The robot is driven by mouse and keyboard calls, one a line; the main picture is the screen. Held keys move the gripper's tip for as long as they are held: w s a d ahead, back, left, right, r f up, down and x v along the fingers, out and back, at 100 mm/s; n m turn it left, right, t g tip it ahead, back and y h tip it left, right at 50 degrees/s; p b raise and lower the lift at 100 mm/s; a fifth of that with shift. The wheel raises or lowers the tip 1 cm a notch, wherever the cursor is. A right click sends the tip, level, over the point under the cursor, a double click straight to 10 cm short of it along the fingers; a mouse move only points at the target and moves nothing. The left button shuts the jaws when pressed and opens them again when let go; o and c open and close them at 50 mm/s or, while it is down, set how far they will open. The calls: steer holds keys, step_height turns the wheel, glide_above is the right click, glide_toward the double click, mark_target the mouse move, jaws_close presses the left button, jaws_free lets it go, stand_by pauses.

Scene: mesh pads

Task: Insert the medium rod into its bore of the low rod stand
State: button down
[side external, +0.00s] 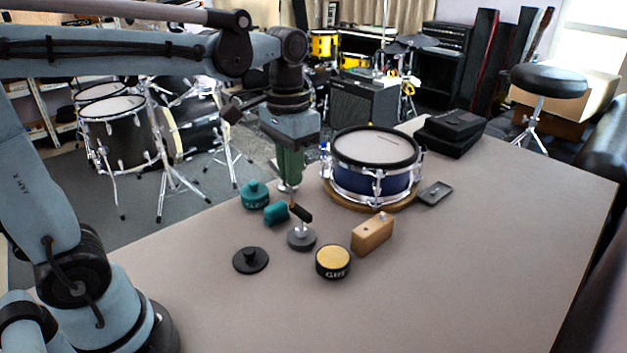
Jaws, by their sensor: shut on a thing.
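My gripper (289,187) points straight down left of the drum and is shut on the medium rod. Only a small pale part of the rod shows at the fingertips, and its outline is hard to tell from the black-and-silver piece just below. A wooden block (371,235), which looks like the low rod stand, sits on the table to the right of and nearer the camera than my gripper. A small metal tip shows on its top toward the right end. Its bores are too small to make out. My gripper is above the table and apart from the block.
A grey round base (301,239) with an upright and black piece stands just below my gripper. Teal pieces (255,195) lie left of it. A black disc (251,260), a yellow-topped puck (333,262) and a blue drum (372,184) stand around. The table's front right is clear.

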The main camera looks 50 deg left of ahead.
steer(key=shift+w, duration=0.25)
steer(key=w+d+f, duration=0.3)
steer(key=w+d, duration=0.4)
steer(key=w, duration=0.5)
steer(key=shift+d+f, duration=0.25)
steer(key=shift+d, duration=0.1)
steer(key=shift+f, duration=0.1)
steer(key=shift+f, duration=3.5)
steer(key=shift+f, duration=0.1)
